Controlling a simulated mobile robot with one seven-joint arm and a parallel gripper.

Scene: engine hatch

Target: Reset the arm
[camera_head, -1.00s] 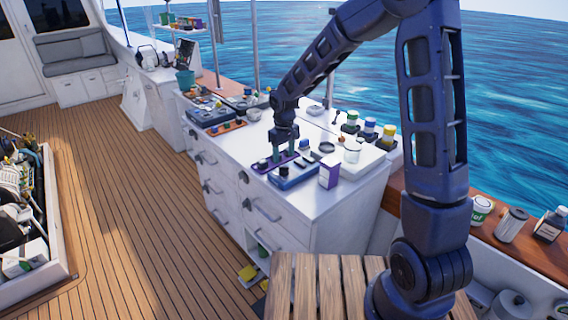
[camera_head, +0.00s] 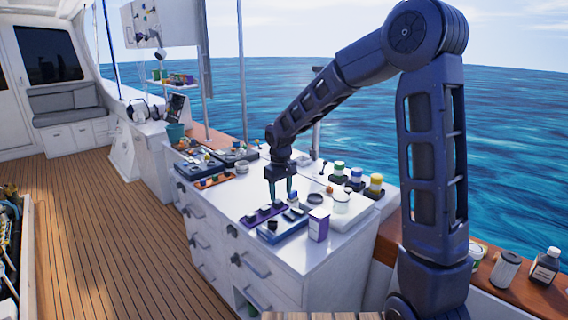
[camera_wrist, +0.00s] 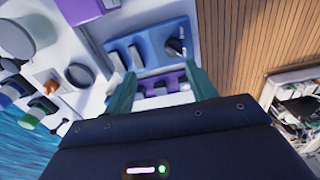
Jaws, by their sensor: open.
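My gripper (camera_head: 281,193) is open and empty above the white cabinet top, pointing down over a purple tray (camera_head: 262,214) and a blue tray (camera_head: 279,231). In the wrist view the two green fingers of my gripper (camera_wrist: 162,92) are spread apart. Between and beyond them lie the purple tray (camera_wrist: 158,92) with small grey blocks and the blue tray (camera_wrist: 150,45) with grey blocks and a dark knob. The fingers look apart from both trays.
A purple-and-white box (camera_head: 319,225) stands right of the blue tray. The wooden deck (camera_head: 100,240) is clear.

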